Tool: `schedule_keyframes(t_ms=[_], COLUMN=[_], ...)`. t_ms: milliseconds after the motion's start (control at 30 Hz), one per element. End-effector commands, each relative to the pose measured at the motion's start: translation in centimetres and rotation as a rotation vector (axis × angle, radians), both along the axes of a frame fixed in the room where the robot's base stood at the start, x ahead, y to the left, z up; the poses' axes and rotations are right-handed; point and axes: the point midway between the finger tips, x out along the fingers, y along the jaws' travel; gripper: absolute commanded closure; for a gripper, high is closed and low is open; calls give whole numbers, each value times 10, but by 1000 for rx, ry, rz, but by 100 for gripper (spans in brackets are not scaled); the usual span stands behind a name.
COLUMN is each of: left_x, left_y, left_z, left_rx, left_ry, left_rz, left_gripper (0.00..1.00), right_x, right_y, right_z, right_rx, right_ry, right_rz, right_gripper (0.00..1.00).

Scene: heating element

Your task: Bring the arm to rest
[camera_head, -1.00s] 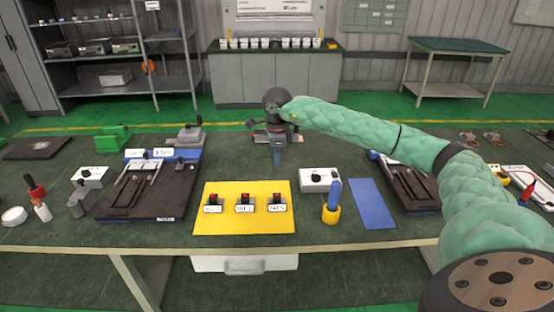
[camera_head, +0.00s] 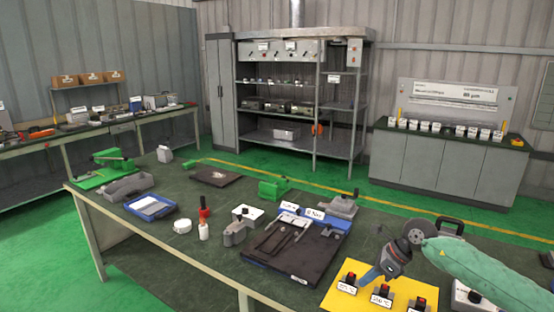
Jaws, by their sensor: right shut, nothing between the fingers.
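My right arm (camera_head: 485,268), in a pale green sleeve, reaches in from the right edge of the head view. My right gripper (camera_head: 367,279) points down and to the left, over the yellow mat (camera_head: 343,272) in the picture. Its jaws are shut with nothing held. Whether its tips touch the mat or hover above it I cannot tell. Black blocks with red tops, such as this one (camera_head: 382,291), stand on the mat close to the gripper. My left gripper is not in view.
A dark fixture board (camera_head: 262,246) lies left of the mat on the green workbench (camera_head: 172,205). A white block (camera_head: 247,213), a red-topped bottle (camera_head: 204,208) and a blue tray (camera_head: 150,207) stand further left. Shelves (camera_head: 290,105) and a side bench (camera_head: 150,120) are behind.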

Motion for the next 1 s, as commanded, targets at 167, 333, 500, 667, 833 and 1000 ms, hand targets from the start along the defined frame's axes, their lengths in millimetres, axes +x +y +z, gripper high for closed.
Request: schedule_keyframes(t_ms=[167, 333, 500, 667, 833, 1000], left_x=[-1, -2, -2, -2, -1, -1], left_y=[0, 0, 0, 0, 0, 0], left_z=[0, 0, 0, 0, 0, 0], left_rx=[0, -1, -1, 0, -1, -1], left_ry=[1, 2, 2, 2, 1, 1], left_rz=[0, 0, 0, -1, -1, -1], left_gripper=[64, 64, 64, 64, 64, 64], right_x=[-25, -42, -50, -52, -52, -60], right_y=[97, 155, 179, 175, 149, 113], right_z=[9, 37, 66, 81, 75, 43], right_rx=[397, 766, 1108, 1397, 1654, 1848], right_ry=[24, 87, 186, 307, 457, 621], right_rz=[-68, -202, -397, -632, -936, -1293], right_gripper=[100, 100, 100, 100, 100, 100])
